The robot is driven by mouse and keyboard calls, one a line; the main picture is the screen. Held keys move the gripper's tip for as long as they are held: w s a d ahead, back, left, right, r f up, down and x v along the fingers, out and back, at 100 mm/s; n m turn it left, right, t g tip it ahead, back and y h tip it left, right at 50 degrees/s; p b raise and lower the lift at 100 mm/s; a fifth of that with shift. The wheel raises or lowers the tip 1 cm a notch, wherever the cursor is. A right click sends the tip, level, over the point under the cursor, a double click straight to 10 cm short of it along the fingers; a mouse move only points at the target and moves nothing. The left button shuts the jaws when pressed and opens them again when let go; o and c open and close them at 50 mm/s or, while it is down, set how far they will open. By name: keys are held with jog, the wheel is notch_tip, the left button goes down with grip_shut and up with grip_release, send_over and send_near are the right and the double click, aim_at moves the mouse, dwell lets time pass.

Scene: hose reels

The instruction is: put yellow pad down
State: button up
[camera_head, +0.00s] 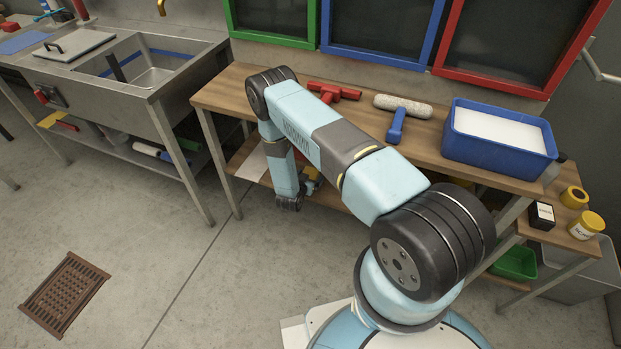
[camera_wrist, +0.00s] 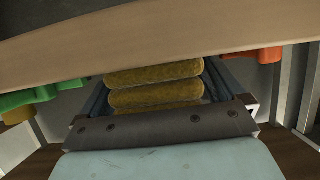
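A yellow-brown pad (camera_wrist: 155,95) with rounded ridges shows in the wrist view, between the fingers of my gripper (camera_wrist: 156,82). Its ends meet both dark blue fingers, so my gripper appears shut on it. The grey palm hides its near edge. In the head view my arm bends down over the front of the wooden bench, and my gripper (camera_head: 311,185) is low by the lower shelf (camera_head: 330,197), with a little yellow showing. My arm hides much of this area.
The bench top (camera_head: 235,95) holds a red tool (camera_head: 335,92), a roller with a blue handle (camera_head: 398,125) and a blue tub (camera_head: 500,160). In the wrist view a beige edge (camera_wrist: 150,35) is close above, with orange (camera_wrist: 260,55) and green (camera_wrist: 35,98) parts at the sides.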

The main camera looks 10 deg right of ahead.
jog(key=v, duration=1.2)
jog(key=shift+s, duration=0.1)
jog(key=shift+f, duration=0.1)
dwell(0.3)
